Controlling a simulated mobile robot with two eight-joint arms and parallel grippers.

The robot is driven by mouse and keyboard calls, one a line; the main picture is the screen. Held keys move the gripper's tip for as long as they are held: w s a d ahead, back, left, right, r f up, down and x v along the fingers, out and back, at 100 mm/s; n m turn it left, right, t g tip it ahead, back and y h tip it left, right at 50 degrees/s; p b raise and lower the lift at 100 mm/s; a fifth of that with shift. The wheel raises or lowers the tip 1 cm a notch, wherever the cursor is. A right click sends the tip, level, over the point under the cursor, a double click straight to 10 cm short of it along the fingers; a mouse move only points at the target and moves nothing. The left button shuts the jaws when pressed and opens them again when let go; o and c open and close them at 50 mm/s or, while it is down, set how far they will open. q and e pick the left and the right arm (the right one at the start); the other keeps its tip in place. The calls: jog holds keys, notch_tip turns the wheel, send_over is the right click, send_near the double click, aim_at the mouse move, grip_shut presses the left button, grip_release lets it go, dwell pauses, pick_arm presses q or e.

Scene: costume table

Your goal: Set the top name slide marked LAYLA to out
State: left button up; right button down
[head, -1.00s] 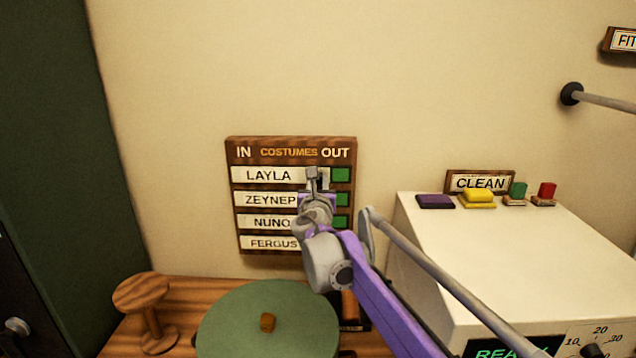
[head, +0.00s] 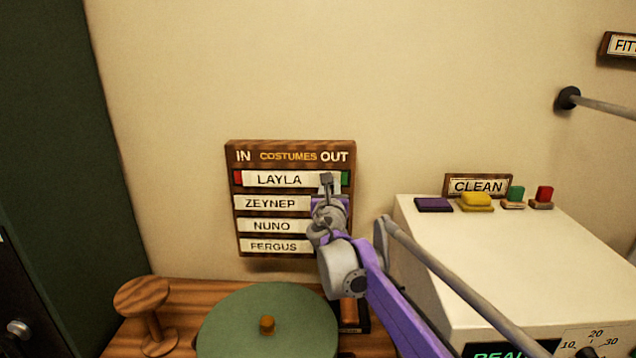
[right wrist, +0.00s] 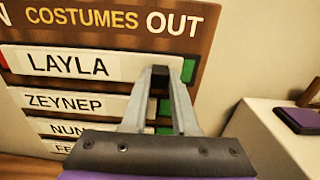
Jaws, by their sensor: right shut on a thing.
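The wooden costumes board (head: 290,157) hangs on the wall, with IN at its top left and OUT at its top right. The white LAYLA slide (head: 278,179) is in the top row, with a little red showing at its left and a narrow green strip at its right. It also shows in the right wrist view (right wrist: 70,66). My right gripper (head: 327,183) is shut at the right end of this slide; in the right wrist view its fingertips (right wrist: 160,75) close on a dark knob there. My left gripper is not in view.
The ZEYNEP (head: 270,203), NUNO (head: 272,226) and FERGUS (head: 275,246) slides sit below. A white box (head: 520,250) with coloured blocks is at the right.

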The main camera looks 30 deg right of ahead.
jog(key=shift+s+d+r+p, duration=0.3)
jog(key=shift+s+d, duration=0.2)
jog(key=shift+d, duration=0.35)
jog(key=shift+s+d+f, duration=0.1)
jog(key=shift+s+d, duration=0.05)
jog(key=shift+d, duration=0.2)
jog(key=shift+f, duration=0.1)
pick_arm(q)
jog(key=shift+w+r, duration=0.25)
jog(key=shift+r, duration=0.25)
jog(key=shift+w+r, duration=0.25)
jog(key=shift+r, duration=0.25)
pick_arm(e)
jog(key=c, duration=0.7)
grip_release()
jog(key=shift+s+d+f, duration=0.1)
jog(key=shift+s, duration=0.05)
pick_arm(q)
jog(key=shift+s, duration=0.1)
